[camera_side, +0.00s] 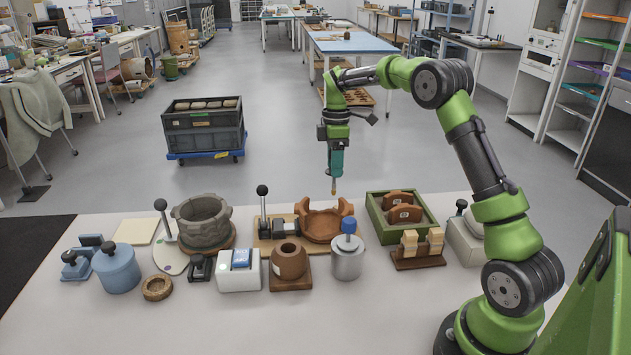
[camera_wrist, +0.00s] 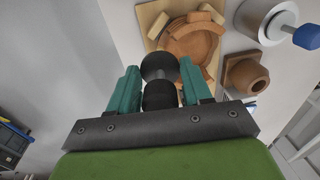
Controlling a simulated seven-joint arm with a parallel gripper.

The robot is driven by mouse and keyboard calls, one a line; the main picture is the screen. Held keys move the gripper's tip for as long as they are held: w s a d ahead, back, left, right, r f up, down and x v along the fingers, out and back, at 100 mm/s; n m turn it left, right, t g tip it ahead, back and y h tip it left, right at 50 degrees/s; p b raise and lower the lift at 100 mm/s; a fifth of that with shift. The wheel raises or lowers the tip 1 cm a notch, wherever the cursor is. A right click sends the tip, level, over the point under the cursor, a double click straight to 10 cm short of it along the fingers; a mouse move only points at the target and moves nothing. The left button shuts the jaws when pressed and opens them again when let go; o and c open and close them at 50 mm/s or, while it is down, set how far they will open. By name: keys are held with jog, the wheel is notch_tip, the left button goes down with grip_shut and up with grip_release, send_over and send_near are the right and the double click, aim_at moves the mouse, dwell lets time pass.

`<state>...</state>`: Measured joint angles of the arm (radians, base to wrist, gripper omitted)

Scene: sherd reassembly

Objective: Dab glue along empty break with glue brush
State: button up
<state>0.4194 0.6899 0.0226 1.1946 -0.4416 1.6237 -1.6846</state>
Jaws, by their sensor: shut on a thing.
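My gripper (camera_side: 336,165) hangs above the far side of the table, over the broken terracotta vessel. Its teal jaws are shut on the glue brush (camera_side: 334,187), whose small orange-brown tip points down, clear of everything. In the wrist view, a dark rounded body sits between the jaws (camera_wrist: 159,70), probably the brush. The terracotta vessel (camera_side: 323,226) stands on a wooden board (camera_side: 265,246), with a gap in its raised wall. It also shows in the wrist view (camera_wrist: 205,42), partly hidden by the jaws. I cannot see glue on its break edges.
A metal can with a blue knob (camera_side: 347,262) and a brown pot (camera_side: 289,262) stand in front. A grey stone-like bowl (camera_side: 203,222) is to the left. A green tray with sherds (camera_side: 380,226) is to the right. Upright black-knobbed levers (camera_side: 262,203) rise nearby.

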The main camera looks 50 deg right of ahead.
jog(key=shift+s+a+f, duration=0.1)
jog(key=shift+a+f, duration=0.05)
jog(key=shift+f, duration=0.6)
jog(key=shift+s+a+f, duration=0.1)
jog(key=shift+a+f, duration=0.1)
jog(key=shift+f, duration=0.5)
jog(key=shift+s+a+f, duration=0.1)
jog(key=shift+a+f, duration=0.05)
jog(key=shift+f, duration=0.6)
jog(key=shift+w+a, duration=0.3)
jog(key=shift+w, duration=0.05)
jog(key=w+r, duration=0.4)
jog(key=r, duration=0.4)
jog(key=shift+w+a, duration=0.25)
jog(key=shift+a, duration=0.15)
jog(key=shift+r, duration=0.1)
dwell(0.7)
